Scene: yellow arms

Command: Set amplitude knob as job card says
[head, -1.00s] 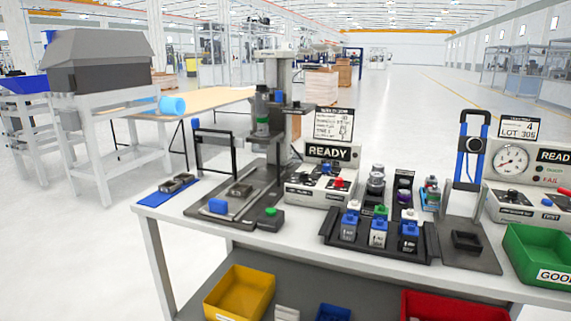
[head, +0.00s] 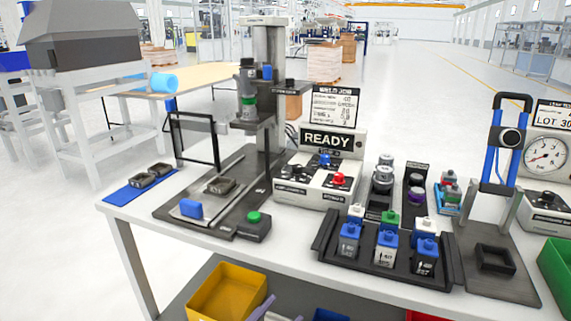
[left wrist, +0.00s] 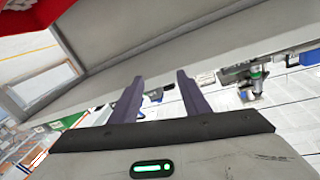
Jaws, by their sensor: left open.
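The welder control box (head: 312,185) stands on the bench with a READY display (head: 327,141). Its panel carries a black knob (head: 298,170), a blue knob (head: 325,160) and a red one (head: 338,179); their labels are too small to read, so I cannot tell which is amplitude. The job card (head: 335,106), headed WELD JOB, stands above the display; its values are not legible. My left gripper (head: 280,309) just enters the head view at the bottom edge, well below the panel. In the left wrist view its two fingers (left wrist: 160,95) are apart and empty. My right gripper is not visible.
The press column (head: 268,90) and its base with a green button (head: 254,217) stand left of the box. A black tray (head: 330,245) of blue-fronted blocks sits in front right. A yellow bin (head: 228,292) is on the lower shelf. The bench's front edge lies above my left gripper.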

